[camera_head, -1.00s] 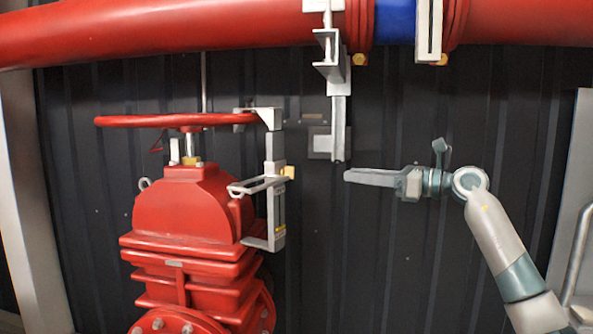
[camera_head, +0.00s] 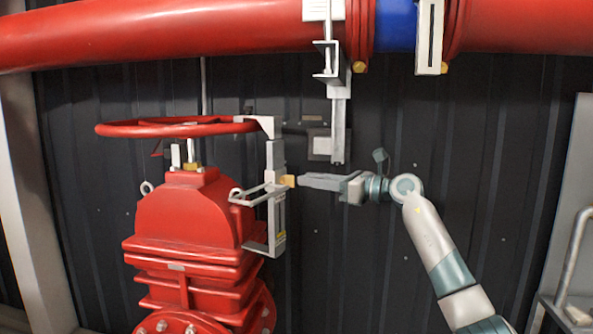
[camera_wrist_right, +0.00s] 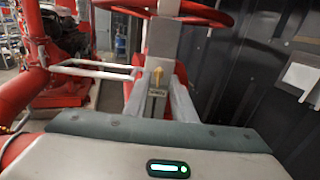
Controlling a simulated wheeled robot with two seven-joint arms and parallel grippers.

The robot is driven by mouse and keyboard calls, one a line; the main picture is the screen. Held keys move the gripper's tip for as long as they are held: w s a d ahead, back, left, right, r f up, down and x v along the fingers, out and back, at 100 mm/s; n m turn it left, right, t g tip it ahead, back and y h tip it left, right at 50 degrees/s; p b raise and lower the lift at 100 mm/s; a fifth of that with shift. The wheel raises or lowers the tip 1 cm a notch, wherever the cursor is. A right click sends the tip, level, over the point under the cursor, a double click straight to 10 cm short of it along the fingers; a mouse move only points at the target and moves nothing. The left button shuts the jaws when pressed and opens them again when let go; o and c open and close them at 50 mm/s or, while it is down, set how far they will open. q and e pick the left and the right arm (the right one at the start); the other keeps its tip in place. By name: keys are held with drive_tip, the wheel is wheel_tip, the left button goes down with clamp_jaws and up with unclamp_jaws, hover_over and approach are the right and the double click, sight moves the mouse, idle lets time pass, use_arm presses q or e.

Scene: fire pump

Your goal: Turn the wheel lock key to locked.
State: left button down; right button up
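The yellow wheel lock key (camera_head: 288,180) sticks out from the right side of the grey wheel lock bracket (camera_head: 276,155), beside the red valve. In the right wrist view the key (camera_wrist_right: 157,76) is on the bracket's face, above a small label. My right gripper (camera_head: 304,180) points left, its tips just right of the key and level with it. In the right wrist view my right gripper (camera_wrist_right: 160,92) is open, with one finger on each side of the key. I cannot tell whether they touch it. My left gripper is not in view.
The red handwheel (camera_head: 180,127) tops the red valve body (camera_head: 190,215). A grey bracket (camera_head: 338,130) hangs from the red pipe (camera_head: 200,35), just above my right gripper. A light loop handle (camera_head: 250,194) is left of the key. The dark wall (camera_head: 330,270) stands behind.

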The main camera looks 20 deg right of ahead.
sight(294, 177)
drive_tip(key=shift+p+x, duration=0.85)
drive_tip(key=shift+x, duration=1.7)
clamp_jaws()
